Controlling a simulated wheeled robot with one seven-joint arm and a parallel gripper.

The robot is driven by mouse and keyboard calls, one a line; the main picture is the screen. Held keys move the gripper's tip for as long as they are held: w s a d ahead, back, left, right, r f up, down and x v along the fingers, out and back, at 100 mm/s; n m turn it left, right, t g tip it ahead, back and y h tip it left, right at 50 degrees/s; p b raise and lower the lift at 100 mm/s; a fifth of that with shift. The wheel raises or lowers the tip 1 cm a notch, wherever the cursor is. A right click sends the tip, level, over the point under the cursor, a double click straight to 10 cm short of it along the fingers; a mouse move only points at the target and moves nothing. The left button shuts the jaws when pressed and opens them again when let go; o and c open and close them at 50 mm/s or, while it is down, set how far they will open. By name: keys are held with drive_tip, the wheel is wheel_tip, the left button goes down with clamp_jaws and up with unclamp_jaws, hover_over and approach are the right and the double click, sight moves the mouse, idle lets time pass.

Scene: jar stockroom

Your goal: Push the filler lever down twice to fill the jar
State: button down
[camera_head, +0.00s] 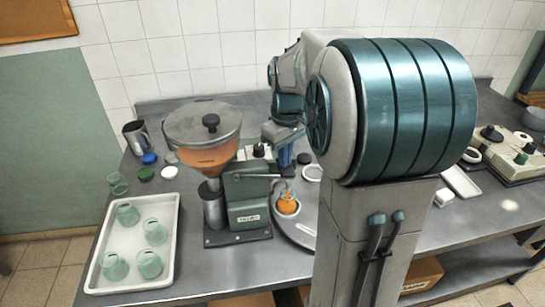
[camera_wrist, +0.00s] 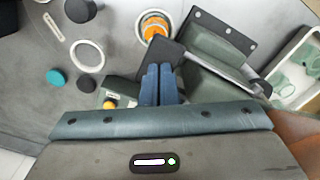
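The filler (camera_head: 248,205) is a green machine with a round hopper (camera_head: 203,130) of orange stuff. Its grey lever (camera_head: 255,176) sticks out to the right, roughly level; it also shows in the wrist view (camera_wrist: 222,70). A jar (camera_head: 287,204) with orange contents stands by the filler's right side; the wrist view shows it from above (camera_wrist: 155,28). My gripper (camera_head: 285,158) is over the lever's outer end. In the wrist view its blue fingers (camera_wrist: 158,84) are together, seemingly empty, over a dark flat piece at the lever. Whether they touch it I cannot tell.
A white tray (camera_head: 91,278) with several empty green jars is at the left. Blue (camera_head: 149,158), green and white lids and a metal mug (camera_head: 136,137) lie behind it. A grey round plate lies under the jar. Another device (camera_head: 505,150) is at the right.

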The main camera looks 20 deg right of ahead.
idle(0.5)
drive_tip(key=shift+r+p, duration=2.7)
drive_tip(key=shift+r, duration=0.4)
drive_tip(key=shift+f, duration=0.2)
